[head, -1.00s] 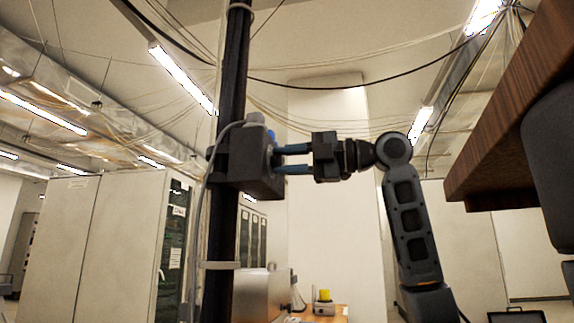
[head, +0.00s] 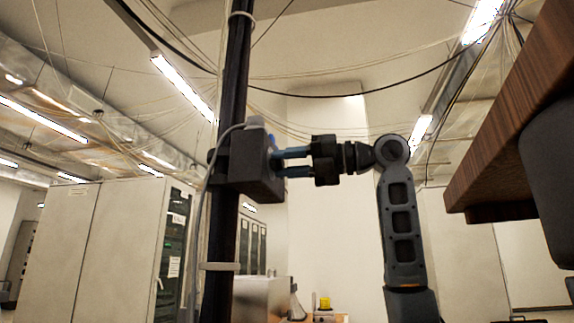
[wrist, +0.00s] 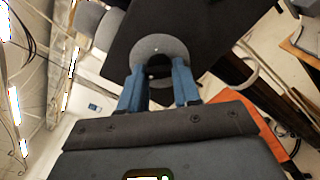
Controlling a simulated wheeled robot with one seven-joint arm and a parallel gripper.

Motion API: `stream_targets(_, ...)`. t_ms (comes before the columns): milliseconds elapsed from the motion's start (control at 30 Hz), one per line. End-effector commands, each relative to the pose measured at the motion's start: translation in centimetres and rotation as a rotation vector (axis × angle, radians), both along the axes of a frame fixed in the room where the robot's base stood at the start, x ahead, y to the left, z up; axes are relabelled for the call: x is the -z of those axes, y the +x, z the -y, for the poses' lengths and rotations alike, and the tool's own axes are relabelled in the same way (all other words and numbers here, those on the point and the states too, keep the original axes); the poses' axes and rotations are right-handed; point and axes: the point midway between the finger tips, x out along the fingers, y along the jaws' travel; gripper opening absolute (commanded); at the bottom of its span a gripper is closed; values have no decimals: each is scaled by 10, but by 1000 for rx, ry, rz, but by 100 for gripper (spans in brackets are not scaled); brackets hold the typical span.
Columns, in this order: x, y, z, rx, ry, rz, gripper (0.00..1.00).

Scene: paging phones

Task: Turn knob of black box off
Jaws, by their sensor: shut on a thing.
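The black box (head: 245,170) is fixed to a dark vertical pole, left of centre in the head view. Its dark face (wrist: 206,28) fills the top of the wrist view. A round grey knob (wrist: 157,50) with a dark centre sits on that face. My gripper (head: 280,162) reaches from the right to the box, level with it, its blue fingers meeting the box's right side. In the wrist view my gripper (wrist: 159,88) has one finger on each side of the knob's lower part, shut on it. The exact finger contact is partly hidden.
The dark pole (head: 231,80) carries a grey cable alongside. A wooden table or shelf edge (head: 505,120) juts in at the upper right. Pale cabinets (head: 110,240) stand at the left.

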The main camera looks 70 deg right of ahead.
Motion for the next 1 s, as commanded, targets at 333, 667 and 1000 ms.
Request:
stream_targets(333,3,0,-1,-3,-28,-4,2)
stream_targets(667,3,0,0,-1,-27,-2,42)
stream_targets(1000,1,0,0,-1,-25,2,57)
